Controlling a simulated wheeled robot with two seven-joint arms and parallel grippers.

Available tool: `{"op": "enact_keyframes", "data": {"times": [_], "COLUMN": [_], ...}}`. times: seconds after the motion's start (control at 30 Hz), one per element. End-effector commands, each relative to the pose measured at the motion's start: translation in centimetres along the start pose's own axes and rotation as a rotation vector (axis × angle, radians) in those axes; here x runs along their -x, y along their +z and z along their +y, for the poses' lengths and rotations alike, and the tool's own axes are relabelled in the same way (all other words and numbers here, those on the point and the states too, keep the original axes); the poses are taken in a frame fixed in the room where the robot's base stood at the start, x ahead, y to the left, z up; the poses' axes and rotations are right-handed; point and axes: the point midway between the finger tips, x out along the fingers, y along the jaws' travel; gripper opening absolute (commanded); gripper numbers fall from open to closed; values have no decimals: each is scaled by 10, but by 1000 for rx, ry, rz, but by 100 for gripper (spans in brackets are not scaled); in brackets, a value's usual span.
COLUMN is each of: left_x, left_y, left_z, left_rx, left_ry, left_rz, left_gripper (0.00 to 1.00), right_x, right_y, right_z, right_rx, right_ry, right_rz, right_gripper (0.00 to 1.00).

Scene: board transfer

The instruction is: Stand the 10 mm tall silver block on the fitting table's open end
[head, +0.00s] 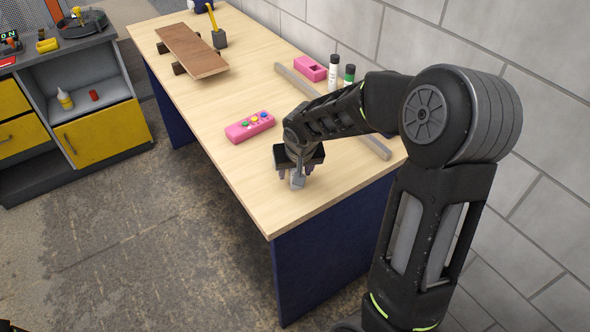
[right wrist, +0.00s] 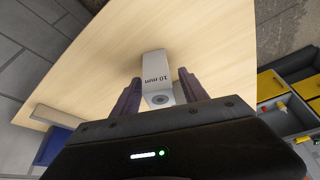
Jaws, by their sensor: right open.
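The silver block (head: 297,182) stands on the pale wooden fitting table (head: 262,196), close to its near end. It also shows in the right wrist view (right wrist: 155,72), with "10 mm" printed on one face and a round mark on the end nearest the camera. My right gripper (head: 296,175) is over the block, pointing down. Its fingers (right wrist: 158,92) are open, one on each side of the block, with a small gap visible. In the head view the gripper partly hides the block. My left gripper is not in view.
A pink box with coloured buttons (head: 250,126) lies left of the gripper. A brown board (head: 192,50) rests on dark supports farther back. A pink holder (head: 310,68), two small bottles (head: 333,72) and a grey strip (head: 375,146) lie along the wall side. The table's near corner is bare.

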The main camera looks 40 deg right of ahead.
Motion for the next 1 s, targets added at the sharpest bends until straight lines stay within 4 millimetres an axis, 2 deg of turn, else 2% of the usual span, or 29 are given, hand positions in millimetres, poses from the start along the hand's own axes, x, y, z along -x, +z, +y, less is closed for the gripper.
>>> {"op": "enact_keyframes", "data": {"times": [0.27,0.47,0.8,1.0], "left_x": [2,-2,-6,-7], "left_y": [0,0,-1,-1], "left_z": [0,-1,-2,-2], "left_rx": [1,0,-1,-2], "left_ry": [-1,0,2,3], "left_rz": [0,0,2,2], "left_gripper": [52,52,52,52], "right_x": [9,41,107,122], "right_y": [-2,-2,-2,-1], "right_z": [0,0,0,0], "right_rx": [0,-2,0,0], "right_ry": [-1,-2,-1,-1], "right_rz": [2,6,4,1], "right_gripper": [52,52,52,52]}}
